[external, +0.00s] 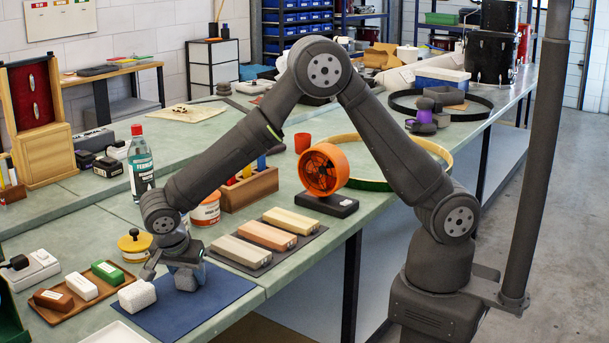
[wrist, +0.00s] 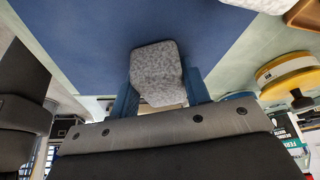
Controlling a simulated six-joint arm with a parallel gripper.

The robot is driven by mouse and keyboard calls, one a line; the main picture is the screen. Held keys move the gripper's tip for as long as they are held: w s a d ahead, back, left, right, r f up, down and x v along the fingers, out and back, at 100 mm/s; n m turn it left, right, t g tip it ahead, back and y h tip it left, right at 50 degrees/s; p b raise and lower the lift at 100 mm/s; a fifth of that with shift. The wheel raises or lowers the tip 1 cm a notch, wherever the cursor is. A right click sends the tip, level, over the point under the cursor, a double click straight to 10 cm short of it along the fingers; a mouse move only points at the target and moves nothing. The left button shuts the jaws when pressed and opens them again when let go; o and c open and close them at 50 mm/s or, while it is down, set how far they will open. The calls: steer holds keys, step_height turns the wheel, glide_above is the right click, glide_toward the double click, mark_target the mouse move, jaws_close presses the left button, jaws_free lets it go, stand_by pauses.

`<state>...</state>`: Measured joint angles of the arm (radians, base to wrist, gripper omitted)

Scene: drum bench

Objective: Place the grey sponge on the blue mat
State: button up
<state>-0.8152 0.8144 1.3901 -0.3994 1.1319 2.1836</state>
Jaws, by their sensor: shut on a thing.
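The grey speckled sponge (wrist: 158,72) sits between the two blue fingers of my gripper (wrist: 160,92) in the wrist view. The gripper is shut on it. In the external view my gripper (external: 186,278) points down over the back part of the blue mat (external: 190,313), and the fingers largely hide the sponge there. The blue mat (wrist: 95,35) fills much of the wrist view behind the sponge. I cannot tell whether the sponge touches the mat.
A yellow-lidded jar (external: 134,246) stands behind. A dark mat (external: 242,262) with three bars lies right. The blue mat's front is clear.

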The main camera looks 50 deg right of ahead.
steer(key=shift+f, duration=0.1)
steer(key=o, duration=1)
steer(key=shift+c, duration=0.2)
steer(key=v, duration=1.2)
steer(key=shift+d, duration=0.1)
